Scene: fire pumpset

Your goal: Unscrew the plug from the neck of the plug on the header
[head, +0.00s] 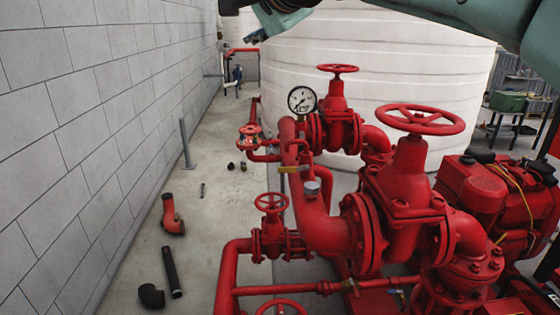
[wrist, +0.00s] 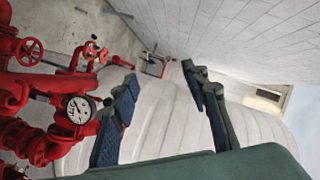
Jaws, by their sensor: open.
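The red header pipe (head: 318,222) runs through the middle of the head view, between the flanged valves. A small grey round fitting (head: 311,188) stands on top of it; it may be the plug on its neck, but I cannot tell for sure. My gripper (wrist: 158,68) is open and empty in the wrist view, its two dark padded fingers spread wide in front of the white tank. In the head view only part of my gripper shows at the top edge, high above and apart from the header. I cannot clearly make out the plug in the wrist view.
A pressure gauge (head: 302,100) and red handwheels (head: 410,119) rise around the header. A white ribbed tank (head: 385,70) stands behind, a block wall (head: 90,110) at left. A red elbow (head: 173,216) and black pipe (head: 172,272) lie on the floor.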

